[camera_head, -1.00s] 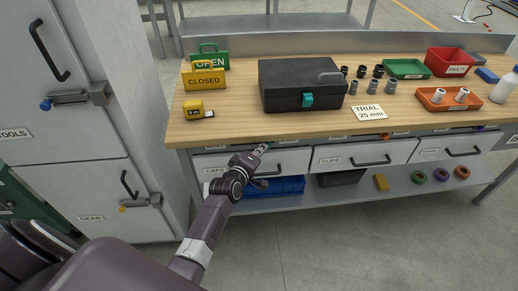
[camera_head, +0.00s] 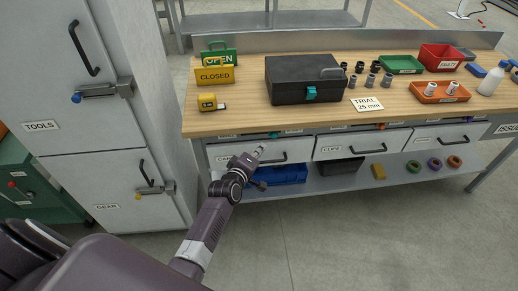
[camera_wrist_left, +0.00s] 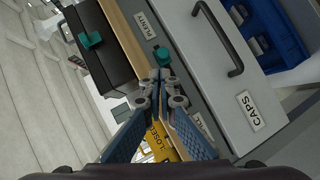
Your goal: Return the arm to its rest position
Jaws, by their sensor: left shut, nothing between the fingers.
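My left arm reaches in from the lower left in the head view. Its gripper (camera_head: 257,154) is in front of the bench's left drawer (camera_head: 290,153). In the left wrist view the two fingers of the left gripper (camera_wrist_left: 160,78) meet at their tips with nothing between them. The caps drawer (camera_wrist_left: 228,72) with its dark handle fills the right part of that view, close beyond the fingers. Whether the fingers touch the drawer cannot be told. My right gripper is not in view.
A wooden bench (camera_head: 236,121) holds a black case (camera_head: 290,90), signs, trays and fittings. A blue bin (camera_head: 284,175) sits on the shelf below. Grey cabinets (camera_head: 85,130) stand at the left. The floor in front of the bench is open.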

